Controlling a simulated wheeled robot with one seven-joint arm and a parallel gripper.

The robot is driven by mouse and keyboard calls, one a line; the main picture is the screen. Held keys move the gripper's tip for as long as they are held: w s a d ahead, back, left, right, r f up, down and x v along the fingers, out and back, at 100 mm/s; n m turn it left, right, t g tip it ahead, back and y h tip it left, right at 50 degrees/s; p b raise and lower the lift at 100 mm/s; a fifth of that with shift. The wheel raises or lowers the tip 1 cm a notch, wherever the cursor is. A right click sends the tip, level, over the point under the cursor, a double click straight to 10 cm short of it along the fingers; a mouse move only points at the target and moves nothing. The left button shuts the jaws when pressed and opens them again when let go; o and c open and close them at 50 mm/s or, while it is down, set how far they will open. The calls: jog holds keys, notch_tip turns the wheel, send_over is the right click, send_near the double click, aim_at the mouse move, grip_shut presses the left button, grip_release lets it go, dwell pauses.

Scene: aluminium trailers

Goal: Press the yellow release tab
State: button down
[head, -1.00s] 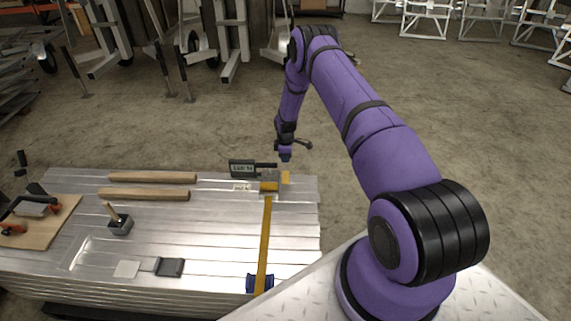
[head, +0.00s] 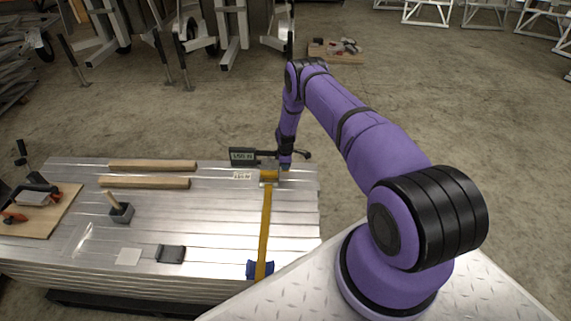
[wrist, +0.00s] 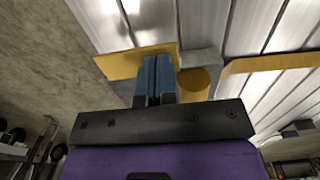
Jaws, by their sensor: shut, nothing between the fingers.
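The yellow release tab (wrist: 118,65) shows in the wrist view as a flat yellow plate behind my fingertips. It belongs to a grey ratchet buckle (head: 268,180) at the far end of a yellow strap (head: 265,230) across the aluminium stack. My gripper (wrist: 155,75) has blue fingers pressed together with nothing between them. Its tips overlap the tab in the wrist view; I cannot tell whether they touch it. In the head view my gripper (head: 285,168) is low at the buckle's right end and hides most of the tab there.
A dark display box (head: 242,155) stands just left of the buckle, with a small label (head: 242,176) before it. Two wooden bars (head: 150,165), a grey block with a stick (head: 120,212) and a dark pad (head: 170,254) lie on the stack (head: 215,215). A blue fitting (head: 260,270) holds the strap's near end.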

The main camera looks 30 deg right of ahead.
jog(key=f, duration=0.2)
jog(key=shift+s+a+f, duration=0.15)
jog(key=shift+s+f, duration=0.15)
jog(key=shift+f, duration=0.1)
jog(key=shift+r, duration=0.2)
jog(key=shift+r, duration=0.1)
jog(key=shift+w+r, duration=0.1)
jog(key=shift+r, duration=0.9)
jog(key=r, duration=0.3)
jog(key=shift+s+r, duration=0.1)
jog(key=shift+s, duration=0.15)
jog(key=s+a+r, duration=0.1)
jog(key=s+a, duration=0.3)
jog(key=s, duration=1.1)
jog(key=shift+a, duration=0.2)
